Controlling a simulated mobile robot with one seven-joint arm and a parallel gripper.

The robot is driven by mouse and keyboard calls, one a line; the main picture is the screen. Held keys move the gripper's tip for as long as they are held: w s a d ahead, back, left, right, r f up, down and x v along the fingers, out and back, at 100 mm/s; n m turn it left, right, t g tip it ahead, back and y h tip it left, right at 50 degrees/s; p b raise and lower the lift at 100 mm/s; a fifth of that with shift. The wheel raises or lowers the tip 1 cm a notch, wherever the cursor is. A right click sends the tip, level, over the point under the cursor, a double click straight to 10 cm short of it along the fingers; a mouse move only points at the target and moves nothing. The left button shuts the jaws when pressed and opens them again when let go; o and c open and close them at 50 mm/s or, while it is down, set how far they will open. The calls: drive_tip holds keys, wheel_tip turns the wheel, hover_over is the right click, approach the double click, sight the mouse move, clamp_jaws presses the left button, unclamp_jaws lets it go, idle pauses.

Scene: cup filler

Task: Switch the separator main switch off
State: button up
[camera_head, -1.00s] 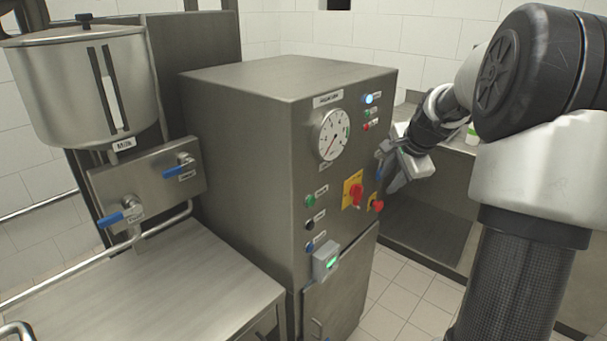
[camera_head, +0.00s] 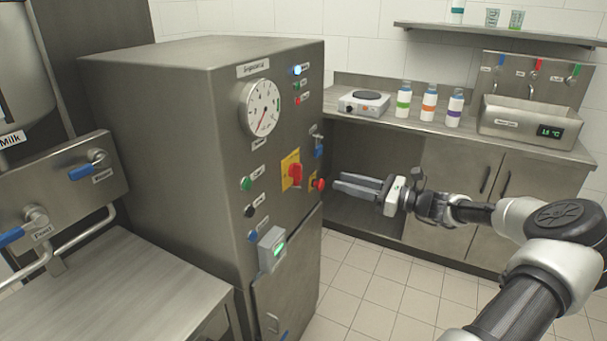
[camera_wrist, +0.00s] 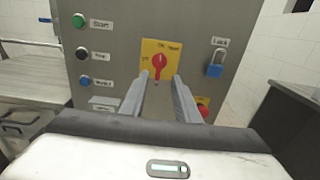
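The separator cabinet (camera_head: 200,120) is a grey steel box at centre left in the head view. Its main switch, a red rotary knob (camera_head: 295,172) on a yellow plate (camera_head: 287,160), is on the panel; the knob also shows in the wrist view (camera_wrist: 159,64), pointing roughly upright. The plate's lettering is too small to read surely. My gripper (camera_head: 338,183) is to the right of the panel, fingers pointing at it. In the wrist view the fingers (camera_wrist: 158,82) are open and empty, with the red knob seen between and beyond their tips. I cannot tell the exact gap to the knob.
A red button (camera_head: 318,184) sits low right of the switch. A blue padlock (camera_wrist: 215,68) hangs at its right. Start, stop and other buttons (camera_wrist: 80,21) are at left. A counter (camera_head: 470,135) with a hotplate and bottles stands behind; floor (camera_head: 380,290) is clear.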

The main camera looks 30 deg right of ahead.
sight(301, 171)
drive_tip(key=b+x, duration=0.1)
drive_tip(key=x, duration=1.2)
drive_tip(key=shift+a, duration=0.1)
clamp_jaws()
